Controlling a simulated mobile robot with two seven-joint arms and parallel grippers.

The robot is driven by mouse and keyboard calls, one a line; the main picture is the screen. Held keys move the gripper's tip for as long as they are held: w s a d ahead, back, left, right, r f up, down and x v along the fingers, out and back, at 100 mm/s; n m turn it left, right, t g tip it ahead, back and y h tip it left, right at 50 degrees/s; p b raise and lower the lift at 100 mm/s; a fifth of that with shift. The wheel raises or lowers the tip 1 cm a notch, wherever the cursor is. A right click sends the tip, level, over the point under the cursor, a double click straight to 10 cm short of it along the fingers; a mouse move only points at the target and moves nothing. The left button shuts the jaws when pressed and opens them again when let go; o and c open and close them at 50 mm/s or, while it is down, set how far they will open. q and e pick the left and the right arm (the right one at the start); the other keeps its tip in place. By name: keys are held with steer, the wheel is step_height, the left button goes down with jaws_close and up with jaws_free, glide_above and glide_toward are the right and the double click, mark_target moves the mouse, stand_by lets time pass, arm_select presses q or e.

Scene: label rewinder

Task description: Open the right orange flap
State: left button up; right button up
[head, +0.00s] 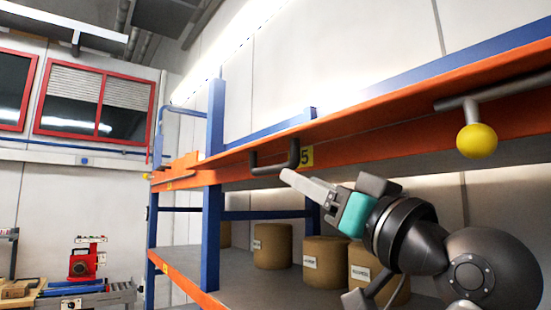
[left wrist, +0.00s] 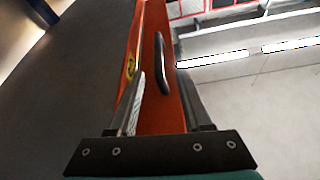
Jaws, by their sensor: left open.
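A long orange flap (head: 400,122) runs along the upper front of the shelf, with a dark bent handle (head: 275,167) and a yellow "5" label beside it. The flap (left wrist: 152,30) and its handle (left wrist: 158,65) also show in the left wrist view. My left gripper (head: 285,176) is open and empty, its fingertips just below and close to the handle. In the left wrist view the handle lies ahead, between the lines of the two fingers (left wrist: 163,90); I cannot tell whether either touches it. My right gripper is not in view.
Several brown labelled rolls (head: 272,246) stand on the shelf deck (head: 232,262) below. A blue post (head: 212,190) stands left of the handle. A yellow ball knob (head: 477,141) on a grey bar juts out at the right. A red machine (head: 84,262) stands far left.

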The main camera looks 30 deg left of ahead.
arm_select(q)
steer(key=p+x, duration=0.3)
steer(key=x, duration=0.7)
steer(key=shift+w+r, duration=0.1)
steer(key=shift+w, duration=0.05)
steer(key=shift+w+a+r, duration=0.15)
steer(key=shift+w+a, duration=0.15)
steer(key=shift+a, duration=0.2)
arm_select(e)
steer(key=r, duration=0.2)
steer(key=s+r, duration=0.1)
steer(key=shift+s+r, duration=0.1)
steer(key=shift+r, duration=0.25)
arm_select(q)
steer(key=shift+c, duration=0.4)
jaws_close()
